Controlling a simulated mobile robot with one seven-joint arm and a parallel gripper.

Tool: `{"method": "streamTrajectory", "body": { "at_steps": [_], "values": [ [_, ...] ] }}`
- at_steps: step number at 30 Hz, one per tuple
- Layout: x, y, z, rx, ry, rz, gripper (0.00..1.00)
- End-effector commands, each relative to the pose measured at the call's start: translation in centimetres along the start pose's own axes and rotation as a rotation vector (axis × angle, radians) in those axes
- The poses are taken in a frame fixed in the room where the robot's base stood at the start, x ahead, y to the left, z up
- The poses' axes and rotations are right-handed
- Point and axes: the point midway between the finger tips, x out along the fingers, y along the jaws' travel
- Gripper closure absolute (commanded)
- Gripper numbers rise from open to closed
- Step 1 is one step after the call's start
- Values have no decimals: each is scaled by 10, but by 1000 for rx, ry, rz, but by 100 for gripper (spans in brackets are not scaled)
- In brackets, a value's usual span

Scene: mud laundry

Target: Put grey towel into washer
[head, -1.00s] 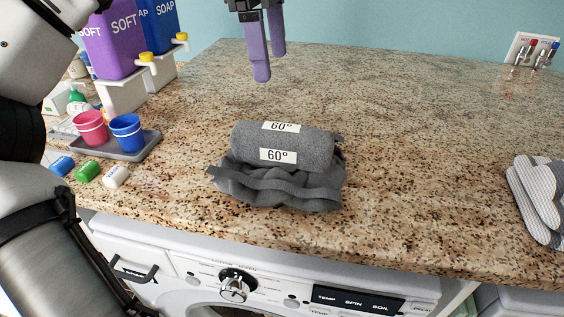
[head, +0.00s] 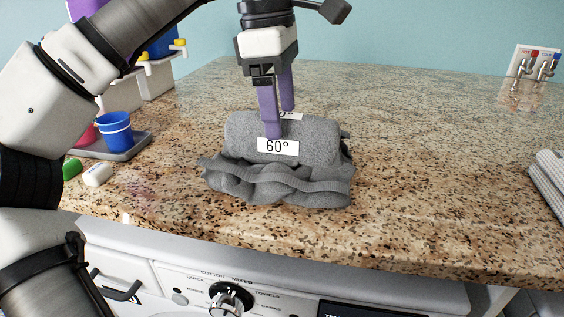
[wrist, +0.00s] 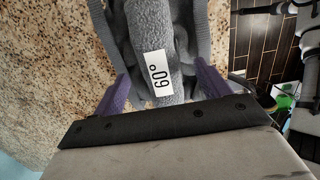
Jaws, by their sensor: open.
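A rolled grey towel (head: 312,140) with white "60°" labels lies on top of a crumpled grey cloth (head: 290,188) on the counter. My gripper (head: 280,122) points down at the roll. In the head view one purple finger is in front of the roll's near side, and the other is partly hidden behind it. In the wrist view the towel (wrist: 145,35) lies between the open fingers (wrist: 160,90). Whether the fingers touch it cannot be told. The washer (head: 270,285) is below the counter edge; its dial and panel top show, its door does not.
A grey tray (head: 135,148) with a red cup (head: 84,136) and a blue cup (head: 115,131) stands at left, near soap bottles on a white stand (head: 152,80). Folded striped cloth (head: 549,180) lies at right. The counter behind the towel is clear.

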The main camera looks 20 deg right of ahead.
Motion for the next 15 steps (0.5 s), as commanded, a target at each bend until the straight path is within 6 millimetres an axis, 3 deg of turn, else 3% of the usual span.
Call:
{"method": "streamTrajectory", "body": {
  "at_steps": [6,15],
  "values": [
    [26,-1,0,2,0,0,25],
    [28,-1,0,-1,1,1,27]
  ]
}}
